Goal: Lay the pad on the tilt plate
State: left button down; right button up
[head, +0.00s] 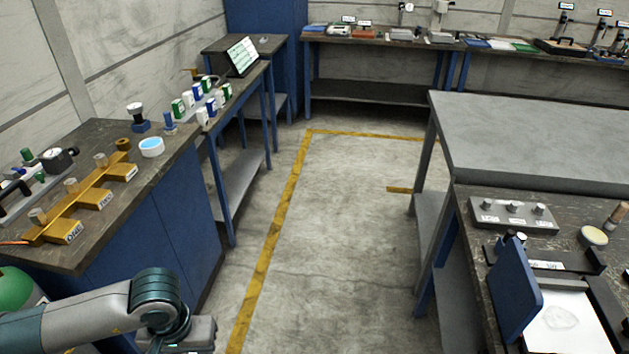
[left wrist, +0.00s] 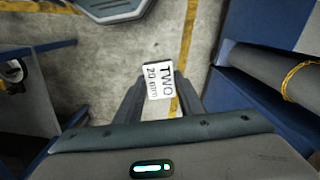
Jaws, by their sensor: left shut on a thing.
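In the left wrist view my left gripper (left wrist: 159,90) is shut on a small white piece (left wrist: 158,78) marked "TWO 20 mm"; I cannot tell whether this is the pad. Floor lies beneath it. In the head view my left arm enters at the lower left, beside the left bench, and its fingertips are hidden. A blue plate (head: 514,292) stands steeply tilted on the right bench and may be the tilt plate. Beside it a white sheet (head: 564,326) with a faint oval lies in a black frame. My right gripper is not in view.
A brass rack (head: 88,196) with labels ONE and TWO sits on the left bench (head: 165,178). A grey knob box (head: 512,213) and a round cream-topped pot (head: 593,236) stand behind the blue plate. The floor (head: 350,230) between the benches is clear.

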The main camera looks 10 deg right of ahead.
aim_at(552, 299)
jog(key=i+j+z, duration=0.1)
jog(key=z, duration=0.35)
jog(key=i+j+z, duration=0.1)
jog(key=z, duration=0.35)
jog(key=i+j+z, duration=0.1)
jog(key=z, duration=0.3)
jog(key=i+j+z, duration=0.1)
jog(key=j+z, duration=0.15)
jog(key=z, duration=0.2)
jog(key=i+j+z, duration=0.1)
jog(key=j+z, duration=0.2)
jog(key=z, duration=0.15)
jog(key=j+z, duration=0.3)
jog(key=z, duration=0.15)
jog(key=i+j+z, duration=0.1)
jog(key=j+z, duration=0.3)
jog(key=j, duration=0.2)
jog(key=j+z, duration=0.35)
jog(key=j, duration=0.2)
